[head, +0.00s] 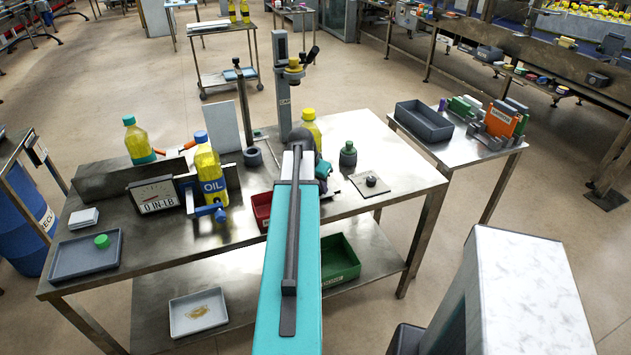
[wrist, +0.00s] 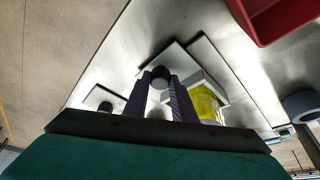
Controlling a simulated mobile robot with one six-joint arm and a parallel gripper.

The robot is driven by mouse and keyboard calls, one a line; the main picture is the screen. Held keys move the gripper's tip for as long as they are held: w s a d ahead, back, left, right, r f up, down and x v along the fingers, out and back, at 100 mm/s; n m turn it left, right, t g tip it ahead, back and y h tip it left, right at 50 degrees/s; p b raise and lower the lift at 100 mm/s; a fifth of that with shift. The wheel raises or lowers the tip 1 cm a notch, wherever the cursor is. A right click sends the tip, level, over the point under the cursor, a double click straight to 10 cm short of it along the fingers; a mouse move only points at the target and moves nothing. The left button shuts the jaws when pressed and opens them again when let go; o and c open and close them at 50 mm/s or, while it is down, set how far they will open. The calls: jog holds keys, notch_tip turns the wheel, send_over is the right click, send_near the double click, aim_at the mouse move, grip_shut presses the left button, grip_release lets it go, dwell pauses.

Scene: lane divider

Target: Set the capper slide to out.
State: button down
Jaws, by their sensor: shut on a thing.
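The capper (head: 282,75) stands at the back of the bench, with a grey column, a yellowish head and a black lever. A yellow-capped bottle (head: 309,122) is below its head, partly behind my arm. In the wrist view, my gripper (wrist: 161,80) is shut on a dark round knob (wrist: 160,76) at a pale flat plate of the capper slide (wrist: 182,60). The yellow bottle (wrist: 206,104) is close beside the fingers there. My arm hides the slide in the head view, so its position is unclear.
An oil bottle (head: 209,172) and a torque gauge (head: 154,195) stand left. A red bin (head: 262,207) is beside my arm. A dark bottle (head: 348,155) and a plate with a knob (head: 366,190) are right. The bench's right front is clear.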

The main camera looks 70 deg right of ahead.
jog(key=shift+s+a+f, duration=0.1)
jog(key=shift+s+a, duration=0.15)
jog(key=shift+a, duration=0.1)
jog(key=c, duration=1.5)
grip_release()
jog(key=shift+a, duration=0.1)
jog(key=shift+o, duration=0.2)
jog(key=shift+r, duration=0.3)
jog(key=shift+r, duration=0.2)
jog(key=b+v, duration=0.3)
jog(key=v, duration=1)
jog(key=shift+a, duration=0.1)
